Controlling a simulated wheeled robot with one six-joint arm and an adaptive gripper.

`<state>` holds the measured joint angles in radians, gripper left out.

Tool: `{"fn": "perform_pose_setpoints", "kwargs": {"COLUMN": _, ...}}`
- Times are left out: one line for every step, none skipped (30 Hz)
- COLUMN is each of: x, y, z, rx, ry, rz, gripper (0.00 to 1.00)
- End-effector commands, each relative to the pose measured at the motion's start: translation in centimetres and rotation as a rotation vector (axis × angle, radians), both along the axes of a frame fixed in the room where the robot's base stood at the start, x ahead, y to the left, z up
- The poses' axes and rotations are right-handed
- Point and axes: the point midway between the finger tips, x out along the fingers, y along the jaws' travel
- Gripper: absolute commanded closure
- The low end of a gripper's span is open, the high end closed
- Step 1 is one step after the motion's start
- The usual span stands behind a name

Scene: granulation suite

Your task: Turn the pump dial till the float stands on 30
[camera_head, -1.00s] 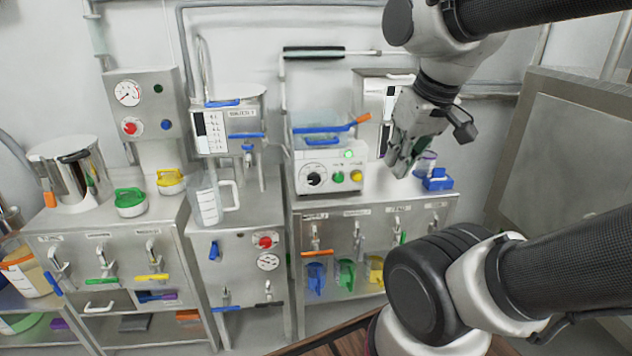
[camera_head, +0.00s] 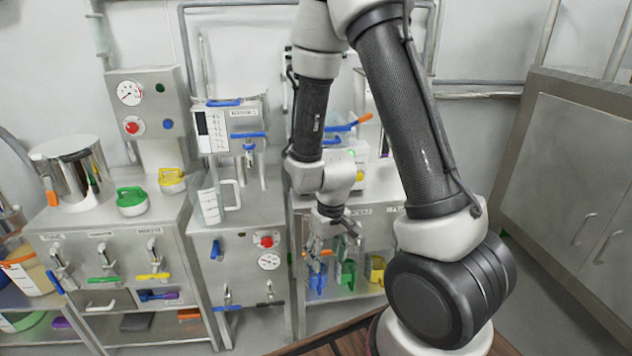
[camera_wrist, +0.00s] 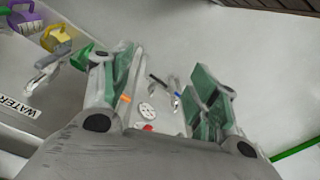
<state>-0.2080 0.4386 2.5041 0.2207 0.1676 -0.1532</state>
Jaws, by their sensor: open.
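The white pump box (camera_head: 376,182) stands on the right-hand cabinet in the head view. My arm hides most of its front, and its dial does not show. Part of its right side shows, with a yellow button. I cannot make out a float or its scale reading there; the panel behind the box is mostly covered by my arm. My gripper (camera_head: 328,258) hangs low in front of the cabinet, below the pump box and near the hanging jugs. In the wrist view my gripper (camera_wrist: 163,95) is open, with nothing between its fingers.
A round gauge (camera_head: 269,261) and red knob (camera_head: 267,241) sit on the middle cabinet.

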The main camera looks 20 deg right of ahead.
Motion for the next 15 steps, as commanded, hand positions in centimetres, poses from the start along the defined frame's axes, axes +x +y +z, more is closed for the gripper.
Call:
{"fn": "perform_pose_setpoints", "kwargs": {"x": 0.7, "y": 0.0, "z": -2.7, "rx": -0.017, "ry": -0.033, "rz": 0.01, "gripper": 0.4}}
{"fn": "perform_pose_setpoints", "kwargs": {"x": 1.4, "y": -0.1, "z": -4.2, "rx": -0.03, "ry": -0.07, "rz": 0.019, "gripper": 0.4}}
{"fn": "perform_pose_setpoints", "kwargs": {"x": 2.4, "y": -0.3, "z": -6.0, "rx": -0.051, "ry": -0.126, "rz": 0.031, "gripper": 0.4}}
{"fn": "perform_pose_setpoints", "kwargs": {"x": 3.2, "y": -0.5, "z": -7.3, "rx": -0.07, "ry": -0.173, "rz": 0.042, "gripper": 0.4}}
{"fn": "perform_pose_setpoints", "kwargs": {"x": 4.0, "y": -0.9, "z": -8.4, "rx": -0.095, "ry": -0.223, "rz": 0.056, "gripper": 0.4}}
{"fn": "perform_pose_setpoints", "kwargs": {"x": 5.0, "y": -1.5, "z": -9.6, "rx": -0.131, "ry": -0.295, "rz": 0.074, "gripper": 0.4}}
{"fn": "perform_pose_setpoints", "kwargs": {"x": 5.9, "y": -1.9, "z": -10.2, "rx": -0.16, "ry": -0.352, "rz": 0.09, "gripper": 0.4}}
{"fn": "perform_pose_setpoints", "kwargs": {"x": 6.7, "y": -2.4, "z": -10.6, "rx": -0.192, "ry": -0.409, "rz": 0.107, "gripper": 0.4}}
{"fn": "perform_pose_setpoints", "kwargs": {"x": 7.8, "y": -3.1, "z": -10.8, "rx": -0.24, "ry": -0.49, "rz": 0.132, "gripper": 0.4}}
{"fn": "perform_pose_setpoints", "kwargs": {"x": 8.8, "y": -3.7, "z": -10.7, "rx": -0.278, "ry": -0.553, "rz": 0.15, "gripper": 0.4}}
{"fn": "perform_pose_setpoints", "kwargs": {"x": 9.7, "y": -4.2, "z": -10.3, "rx": -0.317, "ry": -0.619, "rz": 0.168, "gripper": 0.4}}
{"fn": "perform_pose_setpoints", "kwargs": {"x": 11.0, "y": -4.9, "z": -9.3, "rx": -0.375, "ry": -0.71, "rz": 0.193, "gripper": 0.4}}
{"fn": "perform_pose_setpoints", "kwargs": {"x": 11.9, "y": -5.3, "z": -8.2, "rx": -0.419, "ry": -0.78, "rz": 0.21, "gripper": 0.4}}
{"fn": "perform_pose_setpoints", "kwargs": {"x": 12.9, "y": -5.7, "z": -6.9, "rx": -0.464, "ry": -0.851, "rz": 0.225, "gripper": 0.4}}
{"fn": "perform_pose_setpoints", "kwargs": {"x": 14.2, "y": -6.0, "z": -4.7, "rx": -0.522, "ry": -0.946, "rz": 0.245, "gripper": 0.4}}
